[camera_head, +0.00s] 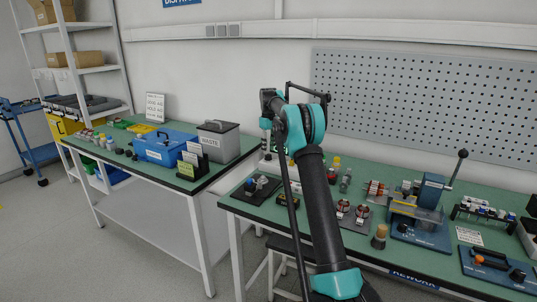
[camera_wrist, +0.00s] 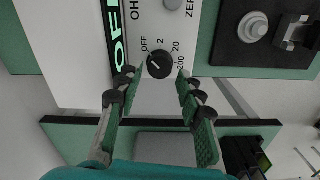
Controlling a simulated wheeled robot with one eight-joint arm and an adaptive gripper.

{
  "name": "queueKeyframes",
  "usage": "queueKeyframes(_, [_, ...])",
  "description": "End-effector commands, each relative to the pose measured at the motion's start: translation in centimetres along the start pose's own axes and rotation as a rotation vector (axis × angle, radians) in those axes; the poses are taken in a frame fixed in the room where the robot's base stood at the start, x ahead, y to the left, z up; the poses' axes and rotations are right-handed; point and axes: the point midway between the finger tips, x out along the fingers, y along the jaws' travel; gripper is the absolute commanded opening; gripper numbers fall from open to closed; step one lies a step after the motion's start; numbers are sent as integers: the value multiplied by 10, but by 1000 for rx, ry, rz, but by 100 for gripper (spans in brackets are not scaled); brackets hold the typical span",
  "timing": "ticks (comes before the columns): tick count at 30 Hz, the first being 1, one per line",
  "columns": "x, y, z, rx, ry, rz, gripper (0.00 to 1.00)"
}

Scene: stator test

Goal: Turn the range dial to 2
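The range dial (camera_wrist: 160,64) is a round black knob on a white meter face (camera_wrist: 85,40) in the wrist view. Its labels OFF, 2, 20 and 200 run around its upper and right side. The white mark on the knob points to the upper left, toward the OFF side. My gripper (camera_wrist: 157,75) is open, with one finger left and one right of the dial. I see gaps between the fingertips and the knob; contact is not visible. In the head view my arm hides the meter, and the fingers cannot be made out.
A dark fixture with a round grey knob (camera_wrist: 253,27) stands right of the meter in the wrist view. In the head view, the green bench (camera_head: 350,222) carries several parts and a lever press (camera_head: 425,205). A side table holds a blue box (camera_head: 165,147) and a waste bin (camera_head: 218,141).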

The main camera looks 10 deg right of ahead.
Motion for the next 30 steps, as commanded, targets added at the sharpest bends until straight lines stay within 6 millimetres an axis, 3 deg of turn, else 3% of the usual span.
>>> queueKeyframes(7, [28, 0, 0, 0, 0, 0, 37])
queueKeyframes(18, [33, 0, 0, 0, 0, 0, 37])
queueKeyframes(27, [33, 0, 0, 0, 0, 0, 1])
queueKeyframes(30, [33, 0, 0, 1, 0, 0, 0])
